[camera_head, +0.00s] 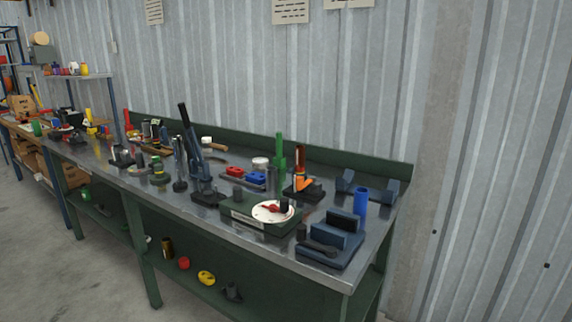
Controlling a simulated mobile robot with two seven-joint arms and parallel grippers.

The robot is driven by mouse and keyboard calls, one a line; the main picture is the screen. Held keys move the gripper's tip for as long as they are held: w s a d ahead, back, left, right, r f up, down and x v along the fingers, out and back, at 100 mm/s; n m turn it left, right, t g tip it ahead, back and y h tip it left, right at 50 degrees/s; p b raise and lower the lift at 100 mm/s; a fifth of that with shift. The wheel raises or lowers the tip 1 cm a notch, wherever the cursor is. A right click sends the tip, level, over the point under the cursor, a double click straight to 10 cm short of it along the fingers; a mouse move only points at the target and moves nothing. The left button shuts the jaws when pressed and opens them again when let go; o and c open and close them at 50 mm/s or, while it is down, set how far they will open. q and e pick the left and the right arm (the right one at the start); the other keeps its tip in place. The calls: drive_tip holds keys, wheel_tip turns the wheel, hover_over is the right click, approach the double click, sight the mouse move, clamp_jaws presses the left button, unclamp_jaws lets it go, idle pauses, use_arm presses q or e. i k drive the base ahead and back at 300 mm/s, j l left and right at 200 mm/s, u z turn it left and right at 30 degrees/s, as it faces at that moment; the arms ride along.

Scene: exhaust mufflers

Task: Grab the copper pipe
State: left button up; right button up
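A thin copper-brown upright piece (301,156) stands on the right half of the metal-topped workbench (215,213). It rises behind an orange part on a small dark base; it may be the copper pipe, but it is too small to be sure. A short brown cylinder (167,247) stands on the bench's lower shelf; its material cannot be told. Neither of my grippers is in view.
Near the upright piece are a green upright tool (280,152), a green box with a white dial (268,213), a blue cylinder (360,202) and a dark blue vise-like block (332,238). A tall dark press (192,155) stands left. Grey floor (50,265) is clear in front.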

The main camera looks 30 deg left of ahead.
sight(299, 149)
drive_tip(key=j+u, duration=0.15)
drive_tip(key=j, duration=0.65)
drive_tip(key=i+j+u, duration=0.1)
drive_tip(key=j, duration=0.65)
